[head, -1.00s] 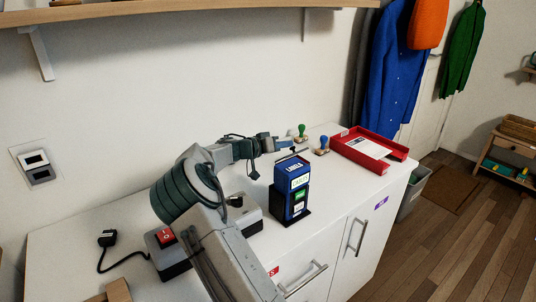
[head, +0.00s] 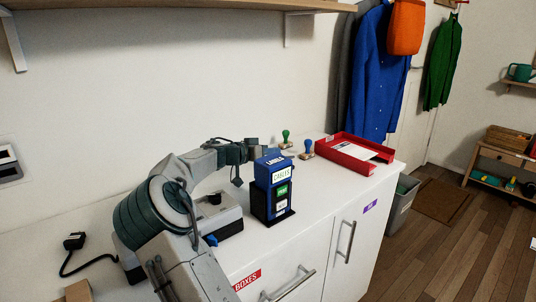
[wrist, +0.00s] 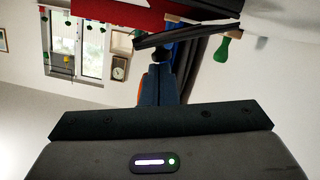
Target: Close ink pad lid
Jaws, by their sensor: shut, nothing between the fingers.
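My gripper (wrist: 158,72) shows in the wrist view as two blue-grey fingers, closed together and empty. A thin dark panel (wrist: 188,36), which looks like the ink pad lid, stands just beyond the fingertips. I cannot tell whether the tips touch it. In the head view my arm reaches over the cabinet top, behind the blue label box, which hides the fingertips and most of the ink pad.
The blue label box (head: 265,172) stands in a black holder beside my arm. Stamps with a green handle (head: 286,136) and a blue handle (head: 307,147) stand behind it. A red tray (head: 345,152) lies farther right. The front right cabinet top (head: 325,195) is clear.

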